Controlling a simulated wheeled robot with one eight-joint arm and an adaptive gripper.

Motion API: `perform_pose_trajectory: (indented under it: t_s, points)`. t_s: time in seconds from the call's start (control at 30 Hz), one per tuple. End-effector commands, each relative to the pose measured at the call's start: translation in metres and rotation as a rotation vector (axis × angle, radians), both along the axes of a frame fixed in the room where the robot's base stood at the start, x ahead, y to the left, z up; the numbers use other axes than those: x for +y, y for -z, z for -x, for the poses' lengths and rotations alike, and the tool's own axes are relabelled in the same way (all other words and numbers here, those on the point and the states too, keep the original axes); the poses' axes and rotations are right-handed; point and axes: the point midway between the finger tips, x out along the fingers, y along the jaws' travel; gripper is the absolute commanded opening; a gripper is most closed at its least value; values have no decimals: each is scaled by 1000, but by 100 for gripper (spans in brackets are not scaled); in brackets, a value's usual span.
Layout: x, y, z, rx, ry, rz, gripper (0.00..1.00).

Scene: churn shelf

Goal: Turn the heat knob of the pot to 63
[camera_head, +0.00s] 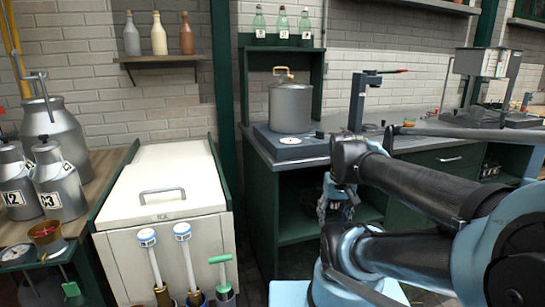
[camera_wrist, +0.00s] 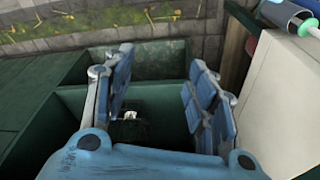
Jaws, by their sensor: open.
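A grey metal pot (camera_head: 290,108) with a lid and a tan handle stands on a heating base (camera_head: 283,151) on the counter, in the head view. The base has a round white dial (camera_head: 290,141) on its front and a small dark knob-like part (camera_head: 319,134) at its right; the setting is too small to read. My gripper (camera_head: 335,207) hangs below and right of the pot, in front of the open green cabinet, apart from the base. In the wrist view my gripper (camera_wrist: 158,75) has its blue fingers spread with nothing between them. The pot is not visible there.
Milk cans (camera_head: 60,185) stand at the far left. A dark stand (camera_head: 360,100) with a red-tipped lever rises right of the pot. Bottles (camera_head: 282,25) stand on the shelf above.

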Motion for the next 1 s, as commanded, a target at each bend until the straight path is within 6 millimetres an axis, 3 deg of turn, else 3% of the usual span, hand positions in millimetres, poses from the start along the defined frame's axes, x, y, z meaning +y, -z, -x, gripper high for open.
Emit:
perform_pose_trajectory:
  t_s: [0.07, 0.13, 0.2, 0.27, 0.47, 0.7, 1.0]
  points:
    - [0, 13, 8, -5, -21, 4, 52]
    - [0, 19, 12, -7, -34, 7, 43]
    - [0, 18, 11, -8, -44, 8, 30]
    - [0, 12, 8, -6, -54, 10, 30]
    - [0, -47, -28, 15, -124, 22, 30]
    - [0, -130, -87, 50, -240, 38, 30]
    - [-1, -221, -165, 92, -387, 54, 30]
